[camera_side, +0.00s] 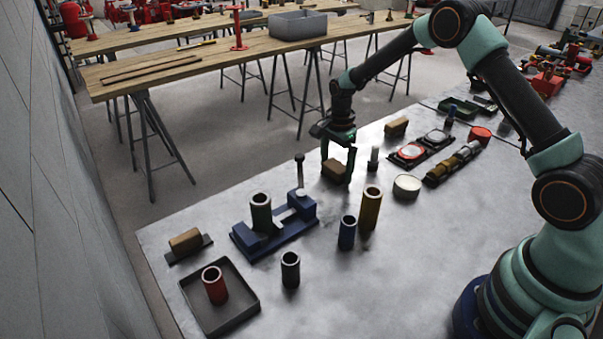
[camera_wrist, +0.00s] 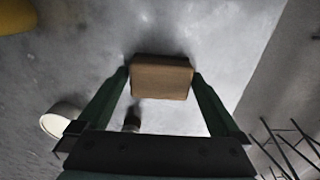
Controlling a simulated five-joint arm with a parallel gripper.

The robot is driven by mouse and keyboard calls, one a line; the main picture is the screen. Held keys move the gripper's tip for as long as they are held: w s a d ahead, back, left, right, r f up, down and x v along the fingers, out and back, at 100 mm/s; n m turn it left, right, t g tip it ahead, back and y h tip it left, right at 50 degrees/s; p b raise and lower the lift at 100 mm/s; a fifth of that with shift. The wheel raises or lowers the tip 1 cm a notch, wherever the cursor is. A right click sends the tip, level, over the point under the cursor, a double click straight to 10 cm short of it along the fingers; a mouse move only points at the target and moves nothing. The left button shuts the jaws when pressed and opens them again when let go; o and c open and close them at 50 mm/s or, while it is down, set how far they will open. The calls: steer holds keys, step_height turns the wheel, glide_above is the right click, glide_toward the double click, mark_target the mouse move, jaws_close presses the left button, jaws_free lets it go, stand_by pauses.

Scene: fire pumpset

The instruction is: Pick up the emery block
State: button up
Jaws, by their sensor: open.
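A brown block, which looks like the emery block (camera_side: 334,170), sits on the grey bench near its far edge. It also shows in the wrist view (camera_wrist: 161,80), between the two green fingertips. My gripper (camera_side: 338,172) is open and low over the bench, with one finger at each side of the block. In the wrist view my gripper (camera_wrist: 161,74) has its fingertips very close to the block's left and right ends. I cannot tell whether they touch it.
Similar brown blocks stand at the back (camera_side: 396,126) and at the left (camera_side: 185,241). A white cylinder (camera_side: 374,159) is close to the right of my gripper. A blue fixture (camera_side: 275,234) and a yellow tube (camera_side: 370,209) stand in front.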

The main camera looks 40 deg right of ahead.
mark_target(336, 165)
steer(key=shift+f, duration=0.25)
steer(key=c, duration=1.2)
steer(key=shift+o, duration=0.2)
steer(key=shift+r, duration=0.1)
step_height(336, 165, up, 20)
